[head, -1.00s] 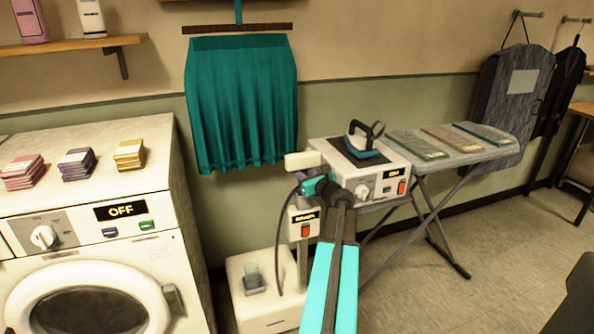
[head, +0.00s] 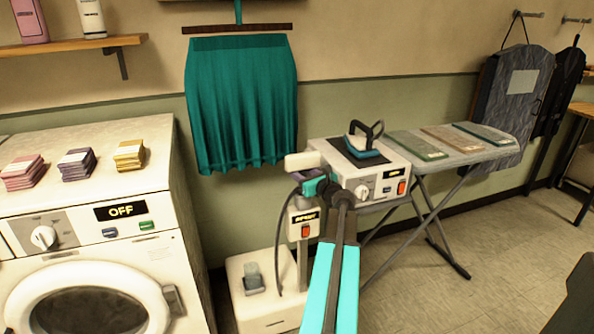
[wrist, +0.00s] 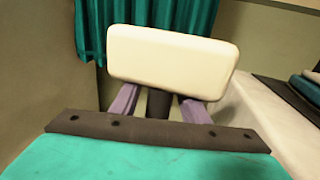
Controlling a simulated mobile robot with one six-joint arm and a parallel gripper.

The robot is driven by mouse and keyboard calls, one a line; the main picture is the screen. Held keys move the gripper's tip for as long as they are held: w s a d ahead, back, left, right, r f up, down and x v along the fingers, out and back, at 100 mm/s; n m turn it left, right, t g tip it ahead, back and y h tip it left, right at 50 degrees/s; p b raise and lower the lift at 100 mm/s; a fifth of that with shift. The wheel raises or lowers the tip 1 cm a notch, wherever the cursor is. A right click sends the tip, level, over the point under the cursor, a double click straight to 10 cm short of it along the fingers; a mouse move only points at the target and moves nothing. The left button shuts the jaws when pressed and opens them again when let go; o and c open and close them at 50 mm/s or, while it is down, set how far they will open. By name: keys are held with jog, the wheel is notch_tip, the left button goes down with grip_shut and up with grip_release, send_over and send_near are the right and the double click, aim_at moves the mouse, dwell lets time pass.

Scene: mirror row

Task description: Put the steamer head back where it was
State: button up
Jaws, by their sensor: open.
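The steamer head (head: 302,161) is a cream block on a dark handle. It sits at the top of the steamer's post, above a white box (head: 305,224) with a small display and a red switch. In the wrist view the cream block (wrist: 172,55) fills the upper middle, with its dark handle (wrist: 158,103) below it. My gripper (head: 308,184) is at the steamer head. Its two purple fingers (wrist: 158,112) stand apart on either side of the handle, with gaps showing. The block hides the fingertips and the handle's top.
The steamer base (head: 262,312) stands on the floor, with a small grey cup-like part and a dark hose. A teal skirt (head: 242,105) hangs behind. The ironing board (head: 470,150) with an iron (head: 365,140) is close on the right, the washer (head: 90,240) on the left.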

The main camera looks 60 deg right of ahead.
jog(key=v, duration=1.1)
jog(key=shift+s, duration=0.25)
jog(key=shift+a, duration=0.15)
dwell(0.4)
